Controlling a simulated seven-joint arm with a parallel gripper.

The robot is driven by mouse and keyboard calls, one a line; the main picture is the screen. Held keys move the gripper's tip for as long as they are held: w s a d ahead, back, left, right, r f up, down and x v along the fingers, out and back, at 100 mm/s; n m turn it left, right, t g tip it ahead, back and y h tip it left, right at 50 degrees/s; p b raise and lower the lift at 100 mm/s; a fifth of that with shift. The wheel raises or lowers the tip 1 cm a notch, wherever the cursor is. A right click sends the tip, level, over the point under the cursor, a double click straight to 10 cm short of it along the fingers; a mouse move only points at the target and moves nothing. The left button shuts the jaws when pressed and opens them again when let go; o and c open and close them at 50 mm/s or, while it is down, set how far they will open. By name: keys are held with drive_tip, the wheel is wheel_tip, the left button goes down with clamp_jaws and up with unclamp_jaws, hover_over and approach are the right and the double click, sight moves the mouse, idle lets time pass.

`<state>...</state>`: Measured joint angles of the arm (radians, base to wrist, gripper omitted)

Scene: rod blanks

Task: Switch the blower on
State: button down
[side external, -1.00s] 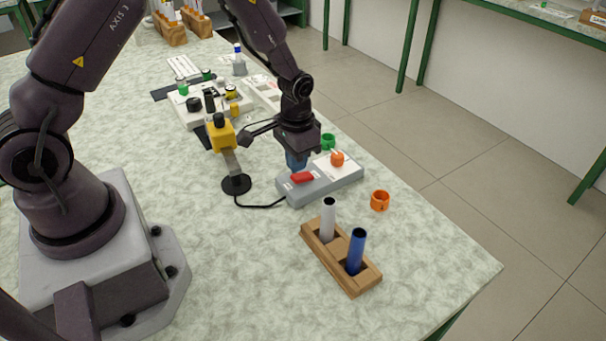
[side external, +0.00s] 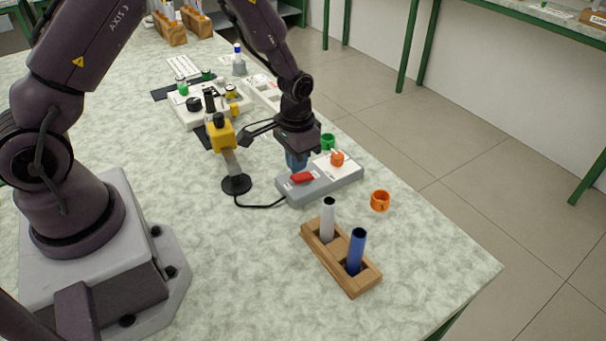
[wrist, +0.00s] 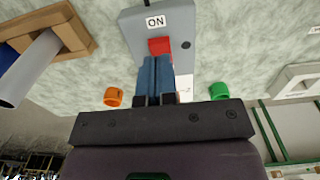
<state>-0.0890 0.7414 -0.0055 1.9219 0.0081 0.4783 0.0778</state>
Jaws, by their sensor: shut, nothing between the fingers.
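The blower (side external: 221,134) is a yellow unit with a black top, on a round black base. A black cable runs from it to a grey control box (side external: 322,187). A red rocker switch (side external: 302,178) sits on the box and also shows in the wrist view (wrist: 159,46), with an ON label (wrist: 155,22) beyond it. My gripper (side external: 297,164) is shut and empty, its blue fingers just behind the red switch in the side view. In the wrist view the fingertips (wrist: 156,62) overlap the switch's near edge; I cannot tell whether they touch it.
An orange ring (side external: 380,201) and a green ring (side external: 328,141) lie beside the box. A wooden rack (side external: 341,260) holds a white rod (side external: 328,220) and a blue rod (side external: 356,252).

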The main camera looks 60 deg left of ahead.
sight(296, 177)
drive_tip(key=shift+f, duration=1.3)
idle(0.5)
drive_tip(key=shift+r, duration=3.5)
drive_tip(key=shift+s, duration=0.1)
drive_tip(key=s+d+r+t, duration=0.1)
drive_tip(key=s+r+t, duration=0.1)
drive_tip(key=s+r, duration=0.7)
drive_tip(key=s+d+r+t, duration=0.2)
drive_tip(key=s+r, duration=0.7)
drive_tip(key=r, duration=0.6)
drive_tip(key=shift+s+t, duration=0.3)
drive_tip(key=shift+t, duration=0.5)
drive_tip(key=shift+d+f, duration=0.15)
